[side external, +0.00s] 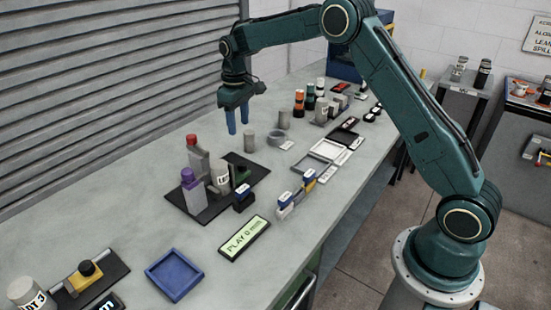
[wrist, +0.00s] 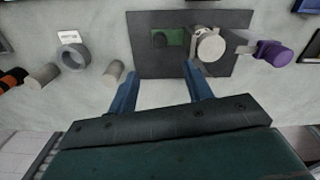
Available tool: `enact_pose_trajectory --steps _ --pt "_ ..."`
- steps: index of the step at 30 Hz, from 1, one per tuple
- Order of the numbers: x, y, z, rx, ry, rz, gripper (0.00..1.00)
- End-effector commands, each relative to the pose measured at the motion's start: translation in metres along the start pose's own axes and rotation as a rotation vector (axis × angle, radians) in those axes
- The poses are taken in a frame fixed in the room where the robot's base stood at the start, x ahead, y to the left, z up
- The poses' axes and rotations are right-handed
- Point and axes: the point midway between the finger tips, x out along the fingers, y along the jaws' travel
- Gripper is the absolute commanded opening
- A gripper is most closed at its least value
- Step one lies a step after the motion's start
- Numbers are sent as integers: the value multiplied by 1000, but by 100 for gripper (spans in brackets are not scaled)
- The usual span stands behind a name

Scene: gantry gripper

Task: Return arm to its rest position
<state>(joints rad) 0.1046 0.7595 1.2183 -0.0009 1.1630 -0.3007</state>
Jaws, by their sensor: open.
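My gripper (side external: 238,121) hangs above the bench, pointing down with blue fingers. It holds nothing. In the wrist view its two blue fingers (wrist: 160,88) stand apart, with bare bench surface between them. My arm reaches over the bench from the right. Below and to the left of the gripper, a dark mat (side external: 258,178) bears a purple-capped item, a red-capped item and a pale labelled cylinder (side external: 221,177). In the wrist view the mat (wrist: 145,55) lies just beyond the fingertips.
A grey cylinder (side external: 249,141) stands near the gripper, with a grey ring (side external: 279,138) beside it. A blue tray (side external: 174,276) and a "PLAY 0 mm" display (side external: 244,238) lie at the front. Several bottles and trays line the back. A shuttered wall (side external: 90,85) borders the bench on the left.

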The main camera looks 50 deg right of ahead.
Motion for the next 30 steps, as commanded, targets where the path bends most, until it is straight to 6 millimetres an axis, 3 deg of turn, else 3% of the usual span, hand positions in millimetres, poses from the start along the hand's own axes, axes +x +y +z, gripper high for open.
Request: enact_pose_trajectory --steps 8,14,20,30 --pt "0 0 0 0 0 0 50" --pt "-12 -3 5 4 13 4 50" --pt "-43 -13 23 17 45 13 50" --pt "-106 -38 76 48 125 32 50"
